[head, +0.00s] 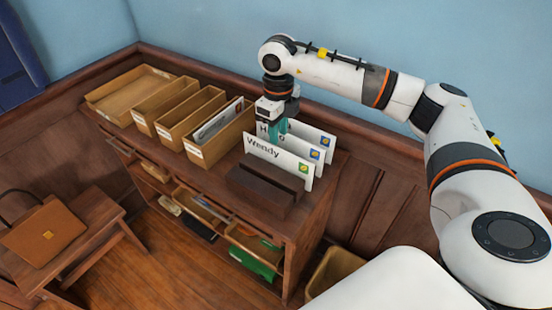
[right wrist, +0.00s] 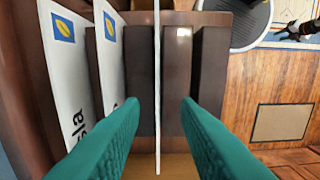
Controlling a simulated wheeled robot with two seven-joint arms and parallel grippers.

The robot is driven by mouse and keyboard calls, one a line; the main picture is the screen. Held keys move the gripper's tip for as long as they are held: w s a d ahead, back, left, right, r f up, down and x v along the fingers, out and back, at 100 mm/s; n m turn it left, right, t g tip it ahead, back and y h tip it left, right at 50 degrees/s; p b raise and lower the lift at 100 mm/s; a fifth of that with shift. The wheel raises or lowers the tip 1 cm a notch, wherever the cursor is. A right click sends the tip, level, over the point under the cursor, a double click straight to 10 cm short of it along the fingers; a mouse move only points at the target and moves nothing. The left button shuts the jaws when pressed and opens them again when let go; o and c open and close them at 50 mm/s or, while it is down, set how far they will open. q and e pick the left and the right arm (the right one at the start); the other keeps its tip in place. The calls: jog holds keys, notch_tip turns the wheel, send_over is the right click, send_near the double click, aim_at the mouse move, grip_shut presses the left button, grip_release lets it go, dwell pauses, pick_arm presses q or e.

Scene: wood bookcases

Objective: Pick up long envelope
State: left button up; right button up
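Three long white envelopes stand upright in a dark brown slotted holder (head: 262,189) on top of the bookcase. The front envelope (head: 279,161) reads "Wendy"; the other two, behind it, have stamps at their right ends. My right gripper (head: 278,128) reaches down over them from above. In the right wrist view its teal fingers (right wrist: 158,105) are spread on either side of one envelope's thin edge (right wrist: 157,70), with gaps on both sides. That looks like the front envelope. The other two stand to its left there. My left gripper is not in view.
Several wooden trays (head: 190,118) stand left of the envelopes, one holding papers. A stool with a brown bag (head: 43,234) is at left. A bin (head: 333,268) stands on the floor at right.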

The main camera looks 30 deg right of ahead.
aim_at(277, 151)
jog(key=f, duration=0.2)
jog(key=f+p, duration=0.1)
jog(key=f, duration=0.1)
jog(key=f+p, duration=0.1)
jog(key=f, duration=0.2)
jog(key=shift+w, duration=0.3)
jog(key=shift+f, duration=0.55)
grip_shut()
